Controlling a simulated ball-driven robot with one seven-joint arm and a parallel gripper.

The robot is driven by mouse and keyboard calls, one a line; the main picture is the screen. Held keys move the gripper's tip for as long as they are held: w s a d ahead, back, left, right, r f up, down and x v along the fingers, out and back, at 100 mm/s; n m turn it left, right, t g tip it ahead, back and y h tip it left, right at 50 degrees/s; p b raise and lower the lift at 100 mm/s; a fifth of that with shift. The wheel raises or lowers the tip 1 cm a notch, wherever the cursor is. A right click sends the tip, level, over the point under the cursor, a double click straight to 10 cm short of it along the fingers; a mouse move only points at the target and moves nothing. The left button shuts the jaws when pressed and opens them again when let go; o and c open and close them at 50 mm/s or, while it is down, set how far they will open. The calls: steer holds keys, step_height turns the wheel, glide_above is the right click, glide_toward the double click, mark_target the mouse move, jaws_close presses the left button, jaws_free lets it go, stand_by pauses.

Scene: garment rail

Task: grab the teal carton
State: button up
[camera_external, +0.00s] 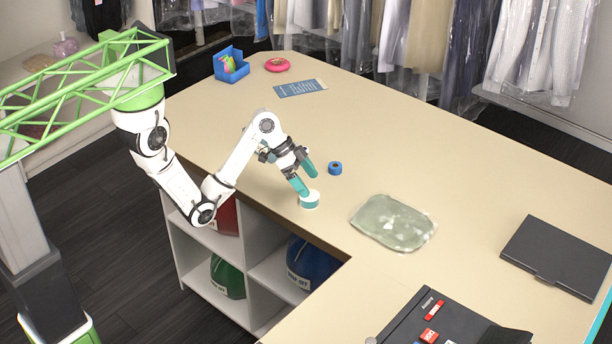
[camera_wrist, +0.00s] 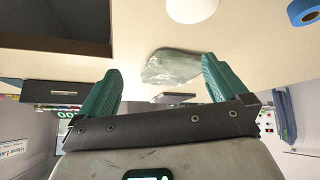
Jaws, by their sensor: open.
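The only teal thing on the counter is a small round tub (camera_external: 309,203) with a white top and a teal side; I take it as the carton. It stands upright near the counter's inner edge. In the wrist view a white disc (camera_wrist: 192,8), probably its top, is cut by the upper picture edge. My gripper (camera_external: 305,179) has teal fingers, spread apart and empty, just above and behind the tub in the external view. One fingertip overlaps its rim there; I cannot tell whether they touch. In the wrist view the disc is outside the gap between my fingers (camera_wrist: 160,70).
A blue tape roll (camera_external: 335,168) stands close to the right of my gripper. A pale green plastic-wrapped bundle (camera_external: 393,222) lies farther right. A dark flat case (camera_external: 560,257), blue bin (camera_external: 230,65) and pink ring (camera_external: 277,65) are farther off. Open shelves (camera_external: 262,290) lie below the counter edge.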

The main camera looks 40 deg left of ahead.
steer(key=w+a+r+m+y+b, duration=0.1)
steer(key=w+m+y, duration=0.15)
steer(key=w, duration=0.25)
steer(key=w+a+r+m+y+b, duration=0.1)
steer(key=w+a+r+m+y, duration=0.1)
steer(key=w+m, duration=0.2)
steer(key=w+a+f+y, duration=0.1)
steer(key=w+a+y, duration=0.1)
steer(key=a, duration=0.5)
steer(key=w+a+g+y+b, duration=0.1)
steer(key=w+a+y, duration=0.1)
steer(key=a, duration=0.6)
steer(key=w+a+f+g+y+b, duration=0.1)
steer(key=w+a+y, duration=0.1)
steer(key=a, duration=0.5)
steer(key=shift+w+a+f+y, duration=0.1)
steer(key=shift+a+f+y, duration=0.15)
steer(key=shift+f+y, duration=0.1)
steer(key=x, duration=0.4)
steer(key=shift+a+f+p, duration=0.15)
steer(key=shift+p, duration=0.15)
steer(key=shift+x, duration=3)
steer(key=c, duration=0.8)
steer(key=shift+p, duration=0.3)
